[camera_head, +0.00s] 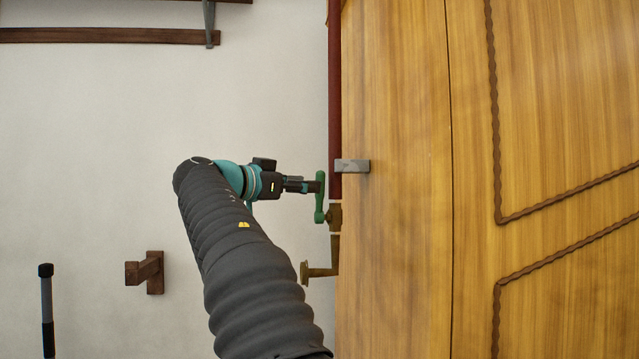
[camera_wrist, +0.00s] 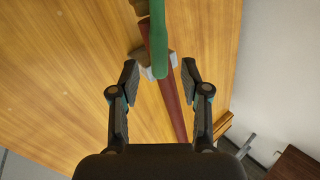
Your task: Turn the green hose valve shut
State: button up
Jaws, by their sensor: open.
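The green hose valve handle (camera_head: 320,198) is a long lever on a brass valve body (camera_head: 335,217), beside the wooden panel. In the wrist view the green handle (camera_wrist: 159,35) runs down from the top edge, and its rounded end lies between my fingertips. My gripper (camera_head: 308,186) reaches the handle from the left in the head view. In the wrist view my gripper (camera_wrist: 160,76) is open, with one finger on each side of the handle's end and visible gaps on both sides. The depth between the fingertips and handle is hard to judge.
A dark red pipe (camera_head: 335,100) runs along the wooden panel (camera_head: 400,240), held by a grey bracket (camera_head: 352,166). A brass spout (camera_head: 320,271) is below the valve. A brown wooden bracket (camera_head: 147,272) is on the pale wall.

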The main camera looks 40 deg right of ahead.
aim_at(320, 207)
jog(key=shift+w+d+p, duration=0.2)
jog(key=shift+d, duration=1.15)
jog(key=shift+w+d+p, duration=0.2)
jog(key=shift+d, duration=1.15)
jog(key=shift+c, duration=0.2)
